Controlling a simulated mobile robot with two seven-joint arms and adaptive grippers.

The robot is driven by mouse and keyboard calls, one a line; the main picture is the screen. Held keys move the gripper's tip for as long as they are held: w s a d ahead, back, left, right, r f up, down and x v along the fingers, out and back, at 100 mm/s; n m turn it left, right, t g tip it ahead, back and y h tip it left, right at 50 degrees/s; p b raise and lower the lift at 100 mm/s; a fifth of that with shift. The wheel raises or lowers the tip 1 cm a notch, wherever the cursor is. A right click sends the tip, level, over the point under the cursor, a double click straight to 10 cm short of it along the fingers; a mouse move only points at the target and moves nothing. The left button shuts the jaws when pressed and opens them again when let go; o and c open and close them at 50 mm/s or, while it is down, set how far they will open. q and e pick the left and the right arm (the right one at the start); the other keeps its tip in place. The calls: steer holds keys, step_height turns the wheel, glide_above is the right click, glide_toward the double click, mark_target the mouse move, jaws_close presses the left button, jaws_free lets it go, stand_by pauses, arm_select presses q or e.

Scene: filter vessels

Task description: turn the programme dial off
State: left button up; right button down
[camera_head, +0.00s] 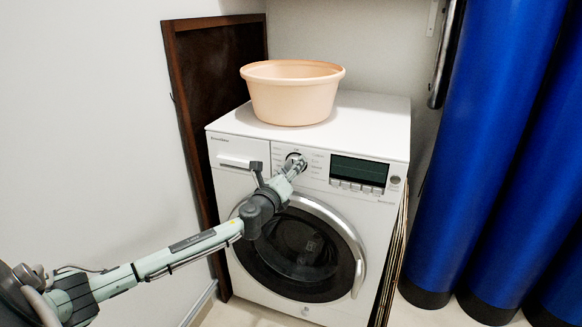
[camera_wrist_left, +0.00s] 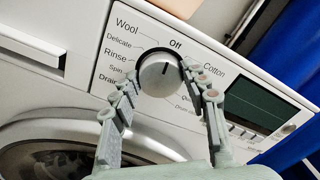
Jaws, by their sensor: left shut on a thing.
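The programme dial (camera_head: 294,160) is a round silver knob on the front panel of the white washing machine (camera_head: 228,183). In the left wrist view the dial (camera_wrist_left: 159,72) sits in a dark ring with Off printed above it. Wool, Delicate, Rinse, Spin and Drain are printed on its left and Cotton on its right. A short dark mark on its face points roughly up toward Off; its exact setting is hard to read. My left gripper (camera_wrist_left: 160,80) is shut on the dial, one finger on each side; it also shows in the head view (camera_head: 292,168). My right gripper is not in view.
A peach basin (camera_head: 292,97) stands on top of the machine. A dark display (camera_head: 358,171) with buttons below it is right of the dial. The round door (camera_head: 305,245) is below. Blue cylinders (camera_head: 490,130) stand at the right, and a brown board (camera_head: 212,70) leans behind.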

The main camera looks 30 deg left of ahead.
arm_select(q)
steer(key=shift+m, duration=0.7)
steer(key=o, duration=1.2)
steer(key=shift+c, duration=0.2)
steer(key=v, duration=1.2)
